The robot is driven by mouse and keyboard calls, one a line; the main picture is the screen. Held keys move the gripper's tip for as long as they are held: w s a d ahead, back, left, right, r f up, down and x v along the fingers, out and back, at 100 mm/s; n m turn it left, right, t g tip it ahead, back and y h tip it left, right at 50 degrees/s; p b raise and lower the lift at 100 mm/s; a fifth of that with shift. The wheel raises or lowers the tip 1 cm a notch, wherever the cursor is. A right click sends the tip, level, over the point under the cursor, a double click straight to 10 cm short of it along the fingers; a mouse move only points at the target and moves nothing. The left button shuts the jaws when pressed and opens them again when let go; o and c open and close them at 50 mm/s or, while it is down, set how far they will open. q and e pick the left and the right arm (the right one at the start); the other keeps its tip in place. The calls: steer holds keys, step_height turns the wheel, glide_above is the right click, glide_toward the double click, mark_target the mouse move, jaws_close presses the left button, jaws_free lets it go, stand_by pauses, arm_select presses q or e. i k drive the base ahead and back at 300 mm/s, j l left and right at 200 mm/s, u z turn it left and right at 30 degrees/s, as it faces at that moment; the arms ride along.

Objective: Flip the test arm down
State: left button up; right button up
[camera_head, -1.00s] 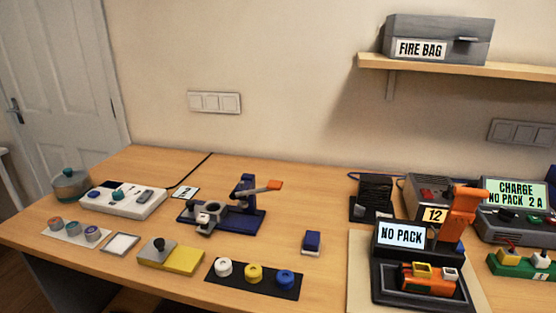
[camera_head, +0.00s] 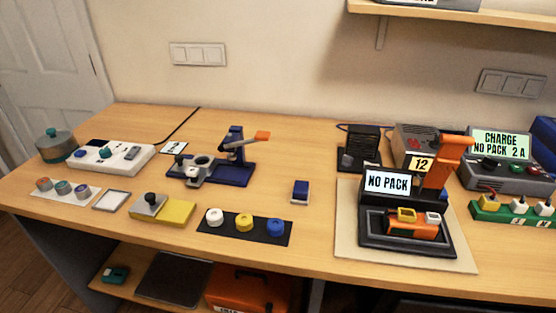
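An orange test arm (camera_head: 449,160) stands raised at the back right of a black test station (camera_head: 408,241). Its upper end sticks out to the right at the top. The station has a screen (camera_head: 387,182) reading "NO PACK". An orange piece with a yellow block (camera_head: 405,226) lies in the station's front recess. Neither of my grippers is in view.
The station sits on a beige mat (camera_head: 347,245). Behind it are a charger (camera_head: 500,162) and a "12" sign (camera_head: 421,164). A green block with connectors (camera_head: 507,211) stands right of it. A blue press (camera_head: 232,165) stands left.

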mark_target(453, 147)
steer(key=z, duration=2.15)
steer(key=k+l, duration=0.15)
steer(key=k, duration=0.7)
